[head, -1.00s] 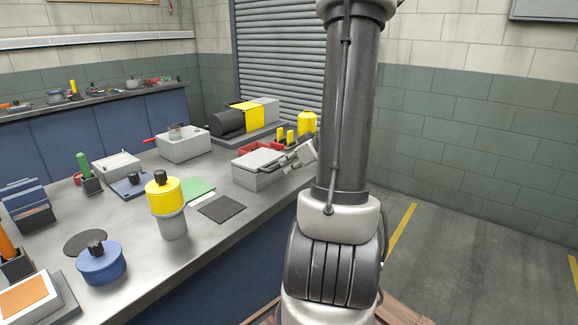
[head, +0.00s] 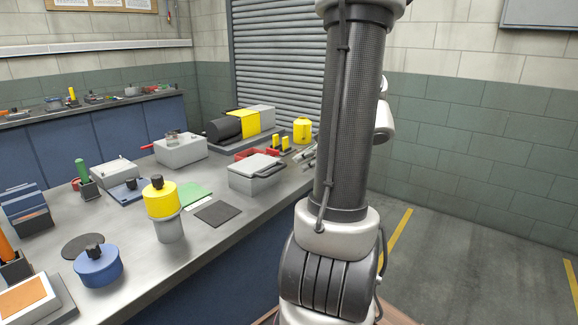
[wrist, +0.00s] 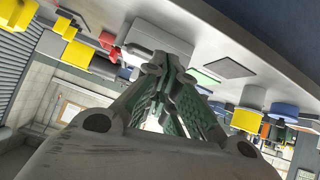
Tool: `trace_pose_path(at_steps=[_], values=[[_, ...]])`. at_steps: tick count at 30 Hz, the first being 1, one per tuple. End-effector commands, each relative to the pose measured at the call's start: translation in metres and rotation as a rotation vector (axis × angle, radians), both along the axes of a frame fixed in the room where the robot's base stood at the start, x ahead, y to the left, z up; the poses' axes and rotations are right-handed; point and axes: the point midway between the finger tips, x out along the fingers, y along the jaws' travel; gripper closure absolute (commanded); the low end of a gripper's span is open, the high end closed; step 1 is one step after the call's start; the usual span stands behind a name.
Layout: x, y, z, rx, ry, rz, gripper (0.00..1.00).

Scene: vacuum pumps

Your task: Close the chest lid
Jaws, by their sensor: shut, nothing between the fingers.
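The chest is a small grey box (head: 252,184) on the bench, left of my arm in the head view. Its light grey lid (head: 254,165) lies flat across the top, with no clear gap showing, and a dark handle (head: 271,170) runs along its right side. The chest also shows upside down in the wrist view (wrist: 158,35), partly covered by my fingers. My gripper (wrist: 160,98) is shut and empty, apart from the chest. In the head view it is mostly hidden behind my arm, with a small part showing right of the chest.
A red tray (head: 250,153), small yellow parts and a yellow-and-black pump (head: 240,122) stand behind the chest. A dark mat (head: 217,213) and a yellow-topped cylinder (head: 163,204) are to its left. The bench around the chest's front is clear.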

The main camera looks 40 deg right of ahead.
Motion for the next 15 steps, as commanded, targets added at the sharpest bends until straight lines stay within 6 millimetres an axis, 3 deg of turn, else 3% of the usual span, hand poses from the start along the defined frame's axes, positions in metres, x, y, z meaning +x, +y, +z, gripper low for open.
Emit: trace_pose_path(at_steps=[1,3,5,10,15], values=[[0.008,-0.001,0.031,-0.039,-0.023,0.022,1.0],[0.013,0.0,0.067,-0.038,-0.032,0.024,1.0],[0.012,-0.001,0.083,0.004,-0.022,0.001,1.0],[0.01,0.0,0.084,0.131,0.019,-0.064,1.0],[0.024,0.004,0.073,0.148,0.023,-0.072,1.0]])
